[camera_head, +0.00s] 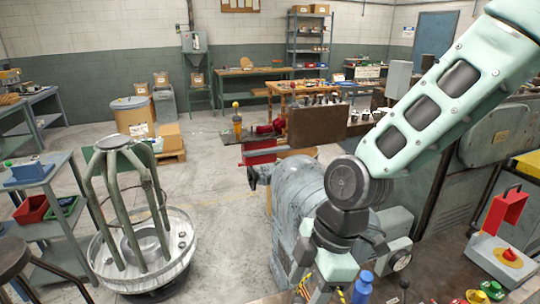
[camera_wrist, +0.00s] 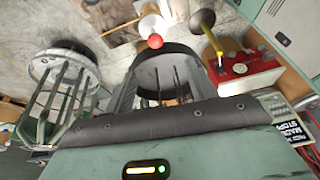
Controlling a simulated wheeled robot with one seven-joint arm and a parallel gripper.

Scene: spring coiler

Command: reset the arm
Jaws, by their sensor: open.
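My arm comes in from the upper right of the head view, bends at a dark round joint and runs down to the bottom edge. My gripper is at the lower end there, among the machine parts, and its fingers are hard to make out. In the wrist view my mint-green wrist housing with a lit indicator fills the bottom. A red ball knob (camera_wrist: 155,41) shows just past the fingers.
A coil stand (camera_head: 135,205) with green-grey bars is at the left, and it also shows in the wrist view (camera_wrist: 70,85). A blue bottle (camera_head: 362,288) stands low centre. Open floor lies left of centre.

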